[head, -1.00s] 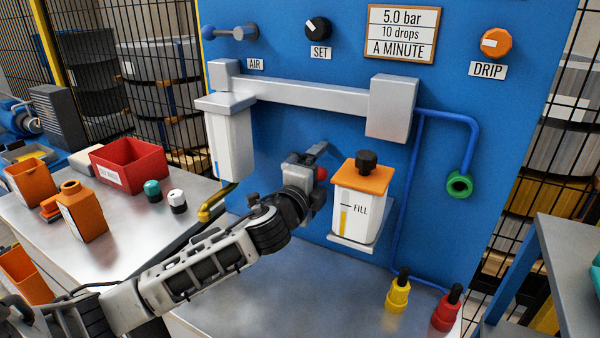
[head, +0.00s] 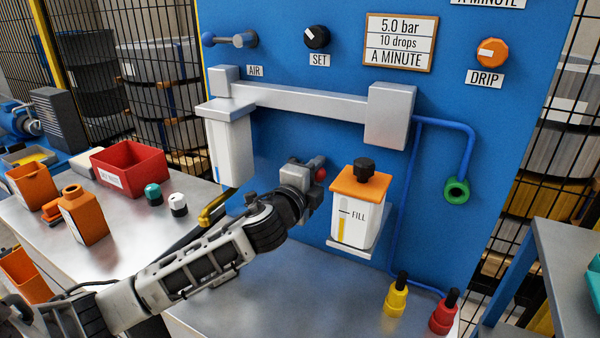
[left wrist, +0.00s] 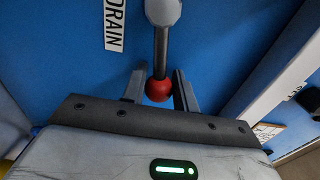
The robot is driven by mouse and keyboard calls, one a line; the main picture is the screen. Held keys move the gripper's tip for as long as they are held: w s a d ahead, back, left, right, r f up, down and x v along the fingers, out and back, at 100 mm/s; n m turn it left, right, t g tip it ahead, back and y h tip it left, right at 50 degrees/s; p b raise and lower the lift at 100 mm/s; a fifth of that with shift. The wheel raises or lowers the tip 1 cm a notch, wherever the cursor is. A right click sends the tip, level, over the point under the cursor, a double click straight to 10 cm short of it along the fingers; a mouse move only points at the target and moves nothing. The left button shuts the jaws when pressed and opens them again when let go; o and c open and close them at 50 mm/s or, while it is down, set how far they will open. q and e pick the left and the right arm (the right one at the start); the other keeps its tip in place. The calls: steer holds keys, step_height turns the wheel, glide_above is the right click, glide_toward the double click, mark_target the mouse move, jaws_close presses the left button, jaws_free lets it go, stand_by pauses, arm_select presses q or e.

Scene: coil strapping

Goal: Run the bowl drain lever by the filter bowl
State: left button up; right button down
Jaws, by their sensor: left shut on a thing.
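The bowl drain lever is a dark rod with a red ball knob (left wrist: 158,90) on a round grey pivot (left wrist: 163,10), beside a DRAIN label (left wrist: 115,24) in the left wrist view. In the head view only its red knob (head: 320,174) shows; my gripper hides most of the rest. My left gripper (left wrist: 157,86) has a finger on each side of the knob and is shut on it; the gripper also shows in the head view (head: 312,172). The white filter bowl (head: 230,150) hangs to the left of it. My right gripper is out of view.
The oil bowl marked FILL (head: 352,222), with an orange lid, stands close to the right of my left gripper. The blue panel (head: 300,60) is right behind it. Yellow (head: 396,298) and red (head: 443,315) fittings stand at front right.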

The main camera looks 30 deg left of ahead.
mark_target(312, 146)
arm_select(q)
steer(key=shift+a+r+p, duration=0.45)
steer(key=shift+r+p, duration=0.1)
steer(key=shift+r, duration=0.15)
steer(key=shift+a+r+p, duration=0.4)
steer(key=shift+r+p, duration=0.15)
steer(key=shift+r, duration=0.1)
steer(key=shift+o, duration=0.8)
steer(key=shift+a+r+p, duration=0.2)
steer(key=shift+a+r, duration=0.1)
steer(key=shift+r, duration=0.2)
steer(key=shift+a+r+p, duration=0.2)
steer(key=shift+a+r, duration=0.1)
steer(key=shift+r, duration=0.2)
steer(key=shift+d+f, duration=0.15)
steer(key=shift+f, duration=0.1)
